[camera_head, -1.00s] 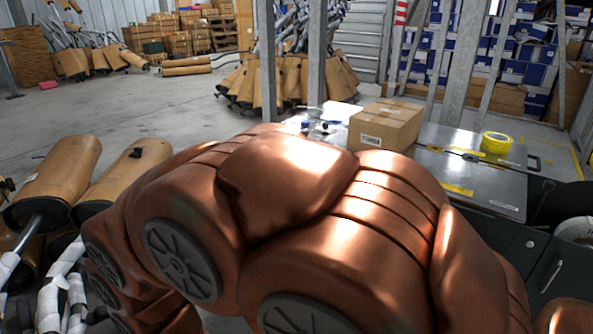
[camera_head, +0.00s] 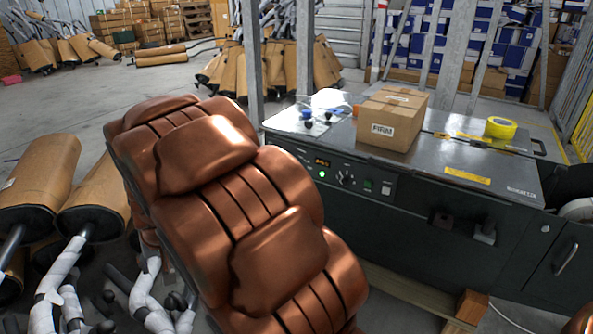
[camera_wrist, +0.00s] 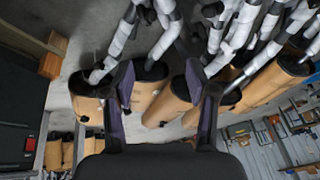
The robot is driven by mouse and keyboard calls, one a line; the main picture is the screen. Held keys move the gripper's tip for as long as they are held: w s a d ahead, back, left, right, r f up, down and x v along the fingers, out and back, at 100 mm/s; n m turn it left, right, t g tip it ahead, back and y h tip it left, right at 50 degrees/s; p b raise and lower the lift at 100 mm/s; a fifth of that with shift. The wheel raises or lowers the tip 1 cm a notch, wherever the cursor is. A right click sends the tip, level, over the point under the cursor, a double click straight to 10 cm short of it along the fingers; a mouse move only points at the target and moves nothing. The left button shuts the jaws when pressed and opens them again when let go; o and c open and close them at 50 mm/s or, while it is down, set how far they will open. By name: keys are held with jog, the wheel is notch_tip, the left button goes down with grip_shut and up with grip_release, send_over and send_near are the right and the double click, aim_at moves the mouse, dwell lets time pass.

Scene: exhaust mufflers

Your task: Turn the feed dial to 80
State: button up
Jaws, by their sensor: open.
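The feed dial appears to be the small dark knob (camera_head: 343,179) on the front panel of the dark grey machine (camera_head: 420,210) in the head view. A lit orange display (camera_head: 322,162) and a green light (camera_head: 322,174) sit to its left. The dial's setting is too small to read. My gripper (camera_wrist: 162,95) is open and empty in the wrist view, with mufflers behind its fingers. It cannot be made out in the head view, where my copper-coloured arm fills the middle. The dial is not visible in the wrist view.
A cardboard box (camera_head: 392,118) and yellow tape roll (camera_head: 500,128) sit on the machine top. Green (camera_head: 367,184) and white (camera_head: 386,188) buttons are right of the dial. Wrapped mufflers (camera_head: 38,180) stand at left. The wrist view shows part of a dark cabinet (camera_wrist: 20,95).

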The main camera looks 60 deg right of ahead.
jog(key=w+d+f+m+t+h, duration=0.1)
jog(key=w+d+m+t+h, duration=0.25)
jog(key=w+d, duration=1)
jog(key=w+d+f+m+h, duration=0.1)
jog(key=d+m+h, duration=0.15)
jog(key=d, duration=0.55)
jog(key=w+d+m+h, duration=0.1)
jog(key=w+d+h, duration=0.15)
jog(key=d, duration=0.65)
jog(key=s+d+f+m+g+h, duration=0.1)
jog(key=s+d+m+g+h, duration=0.1)
jog(key=d, duration=0.7)
jog(key=s+d+f+m+g+h+b, duration=0.1)
jog(key=s+d+f+m+g+h, duration=0.1)
jog(key=s+d, duration=0.5)
jog(key=s+d+f+m+g+h+b, duration=0.1)
jog(key=s+d+h, duration=0.4)
jog(key=d, duration=0.8)
jog(key=shift+s+d+f+m+g, duration=0.2)
jog(key=shift+f+m+g, duration=0.4)
jog(key=shift+m+g, duration=0.55)
jog(key=shift+h, duration=0.25)
grip_shut()
